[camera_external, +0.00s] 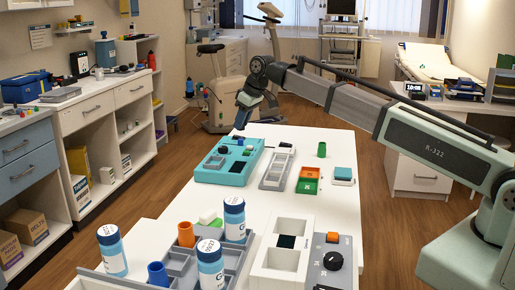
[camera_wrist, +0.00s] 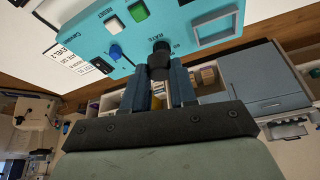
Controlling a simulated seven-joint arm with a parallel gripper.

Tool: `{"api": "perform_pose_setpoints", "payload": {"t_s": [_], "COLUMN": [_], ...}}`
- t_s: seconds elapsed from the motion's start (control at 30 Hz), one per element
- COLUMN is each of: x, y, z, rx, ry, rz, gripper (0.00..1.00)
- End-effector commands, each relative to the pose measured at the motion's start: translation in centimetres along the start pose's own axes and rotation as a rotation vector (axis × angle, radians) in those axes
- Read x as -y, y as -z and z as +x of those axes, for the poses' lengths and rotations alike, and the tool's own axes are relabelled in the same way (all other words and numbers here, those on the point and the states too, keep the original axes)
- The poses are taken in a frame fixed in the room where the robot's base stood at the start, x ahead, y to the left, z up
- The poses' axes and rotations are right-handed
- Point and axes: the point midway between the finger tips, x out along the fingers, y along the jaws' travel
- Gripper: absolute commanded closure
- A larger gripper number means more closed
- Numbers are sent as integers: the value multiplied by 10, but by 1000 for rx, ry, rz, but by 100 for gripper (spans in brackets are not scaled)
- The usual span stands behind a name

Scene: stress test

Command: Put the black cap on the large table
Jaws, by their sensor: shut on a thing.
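My gripper (camera_external: 242,119) is over the far left part of the large white table (camera_external: 170,215), at the teal device (camera_external: 205,175). In the wrist view its two blue-grey fingers (camera_wrist: 160,80) are shut on a small black piece (camera_wrist: 159,68), which looks like the black cap. A rounded black knob shape beside the RATE label (camera_wrist: 161,46) lines up with this piece. I cannot tell whether the two are separate or touching. In the external view the held piece is too small to make out clearly.
The teal device has green (camera_wrist: 138,11), white (camera_wrist: 114,25) and blue (camera_wrist: 115,52) buttons. A grey tray (camera_external: 268,181), green and orange boxes (camera_external: 307,186), white-lidded bottles (camera_external: 234,218) and a control box with a black dial (camera_external: 332,261) stand on the table. Bare tabletop shows between them.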

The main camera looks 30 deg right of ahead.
Motion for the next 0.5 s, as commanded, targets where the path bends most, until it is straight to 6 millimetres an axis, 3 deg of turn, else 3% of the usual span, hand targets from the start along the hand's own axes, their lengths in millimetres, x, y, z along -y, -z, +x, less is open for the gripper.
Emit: {"api": "perform_pose_setpoints", "payload": {"t_s": [0.1,0.5], "x": [-47,-193], "y": [-12,-63], "z": [1,-4], "rx": [1,0], "ry": [-22,-94], "rz": [54,227], "gripper": [100,100]}}
